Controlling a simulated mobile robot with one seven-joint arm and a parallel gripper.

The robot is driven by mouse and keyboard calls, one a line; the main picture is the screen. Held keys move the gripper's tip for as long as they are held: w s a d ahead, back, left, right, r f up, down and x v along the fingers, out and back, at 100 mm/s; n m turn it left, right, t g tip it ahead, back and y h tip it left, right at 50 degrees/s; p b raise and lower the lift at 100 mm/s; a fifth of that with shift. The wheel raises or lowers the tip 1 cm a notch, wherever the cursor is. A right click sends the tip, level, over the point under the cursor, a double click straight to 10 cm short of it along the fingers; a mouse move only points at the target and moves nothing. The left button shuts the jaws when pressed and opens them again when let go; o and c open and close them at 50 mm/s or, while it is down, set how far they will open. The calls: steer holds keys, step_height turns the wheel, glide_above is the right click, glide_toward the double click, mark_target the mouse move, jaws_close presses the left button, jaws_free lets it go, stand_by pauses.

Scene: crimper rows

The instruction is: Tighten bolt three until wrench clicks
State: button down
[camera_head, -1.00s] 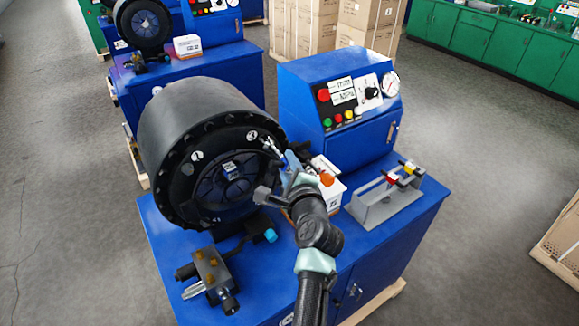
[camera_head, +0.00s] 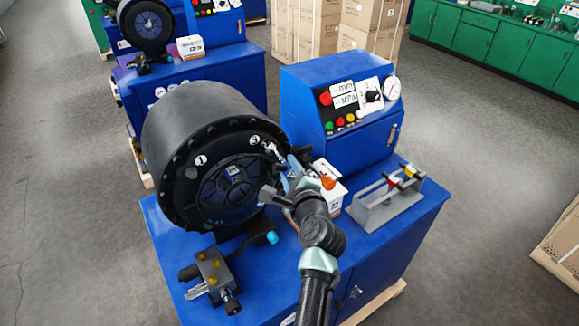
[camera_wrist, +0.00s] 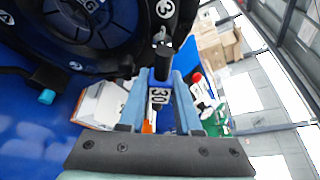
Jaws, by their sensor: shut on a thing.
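The black crimper head (camera_head: 190,130) has a round front face with a ring of bolts and white number marks. The mark 3 (camera_head: 254,140) is at its upper right. My gripper (camera_head: 285,168) is at the right of that face. In the wrist view my gripper's blue fingers (camera_wrist: 160,82) are shut on a wrench (camera_wrist: 159,98) with a "30" label. The wrench's dark end (camera_wrist: 163,50) reaches the rim close to a number mark. I cannot tell whether it is fully seated on the bolt, which it hides.
A blue control cabinet (camera_head: 355,150) with buttons and a gauge stands behind right. A grey rack (camera_head: 385,208) holds red and yellow-marked tools. A white box (camera_head: 330,203) with an orange item is close behind my gripper. A valve block (camera_head: 213,268) sits front left.

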steer(key=shift+r+m+g+y+p, duration=0.1)
steer(key=shift+m+g+y+p, duration=0.45)
steer(key=shift+m+p, duration=1.35)
stand_by(0.8)
steer(key=shift+m+g+y+p, duration=0.25)
steer(key=shift+m+g+p, duration=0.4)
steer(key=shift+p, duration=0.9)
steer(key=shift+m+g+y, duration=0.4)
steer(key=shift+m+y, duration=0.1)
steer(key=shift+m, duration=0.15)
steer(key=shift+d, duration=0.1)
steer(key=shift+w+r+m+g+y, duration=0.15)
steer(key=shift+m+g+y, duration=0.25)
steer(key=shift+m, duration=0.5)
steer(key=shift+f+m+g+y+b, duration=0.2)
steer(key=shift+m+g+y+b, duration=0.1)
steer(key=shift+m+y, duration=0.35)
